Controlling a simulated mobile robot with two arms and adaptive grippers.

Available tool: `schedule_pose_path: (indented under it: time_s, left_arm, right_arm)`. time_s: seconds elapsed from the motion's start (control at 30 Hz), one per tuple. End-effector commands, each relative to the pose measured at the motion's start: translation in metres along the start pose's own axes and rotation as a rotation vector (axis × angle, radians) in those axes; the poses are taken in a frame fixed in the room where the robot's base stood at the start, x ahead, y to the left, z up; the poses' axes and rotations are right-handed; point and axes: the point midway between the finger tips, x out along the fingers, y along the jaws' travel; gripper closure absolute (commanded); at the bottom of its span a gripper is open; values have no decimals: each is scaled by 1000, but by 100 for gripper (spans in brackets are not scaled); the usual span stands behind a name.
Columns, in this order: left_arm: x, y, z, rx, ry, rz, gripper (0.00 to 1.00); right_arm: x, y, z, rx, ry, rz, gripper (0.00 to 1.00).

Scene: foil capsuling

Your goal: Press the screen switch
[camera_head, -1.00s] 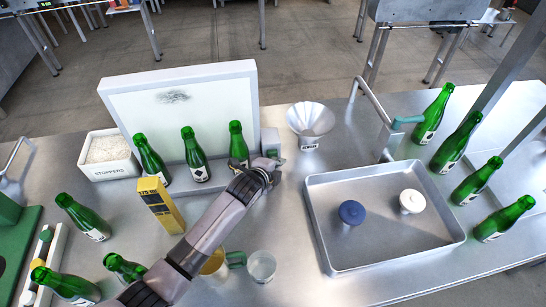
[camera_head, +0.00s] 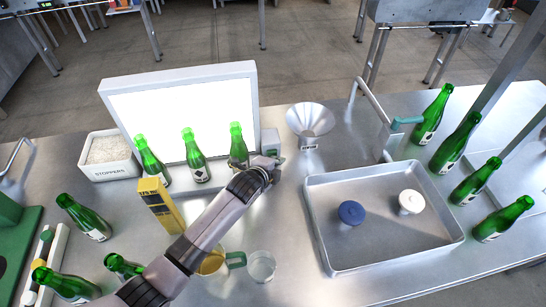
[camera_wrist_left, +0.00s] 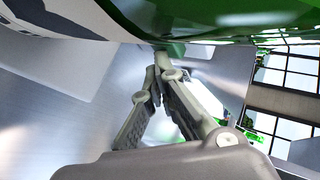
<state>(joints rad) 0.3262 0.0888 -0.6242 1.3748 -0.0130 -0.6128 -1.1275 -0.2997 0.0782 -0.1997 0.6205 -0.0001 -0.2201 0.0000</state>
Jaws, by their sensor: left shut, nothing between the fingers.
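The screen (camera_head: 190,108) is a lit white panel in a pale frame at the back left of the table. The switch box (camera_head: 270,141) is a small pale block with a green part, at the panel's lower right corner. My left gripper (camera_head: 276,162) is shut and empty, its tips at the lower front of this box. In the left wrist view the closed fingertips (camera_wrist_left: 157,68) point at a small green part (camera_wrist_left: 170,48); I cannot tell if they touch. My right gripper is not in view.
Three green bottles (camera_head: 194,155) stand before the screen, one close beside my left gripper. A yellow block (camera_head: 160,205), a glass cup (camera_head: 261,267) and a funnel (camera_head: 310,120) are near my arm. A metal tray (camera_head: 320,235) lies to the right.

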Motion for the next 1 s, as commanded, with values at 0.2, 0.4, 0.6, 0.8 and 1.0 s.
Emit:
schedule_pose_path:
  time_s: [0.2, 0.4, 0.6, 0.8, 1.0]
  left_arm:
    - [-3, 2, 0, 2, -3, 0, 100]
    - [-5, 3, -2, 1, -2, 2, 100]
    - [-20, 12, -13, 1, 0, 4, 100]
    - [-34, 22, -23, 0, 0, 4, 100]
    - [-44, 30, -31, 0, 0, 2, 100]
  right_arm:
    - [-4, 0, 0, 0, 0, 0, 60]
    - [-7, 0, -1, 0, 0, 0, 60]
    - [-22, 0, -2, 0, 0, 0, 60]
    - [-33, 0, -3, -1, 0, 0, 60]
    - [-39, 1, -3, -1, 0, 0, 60]
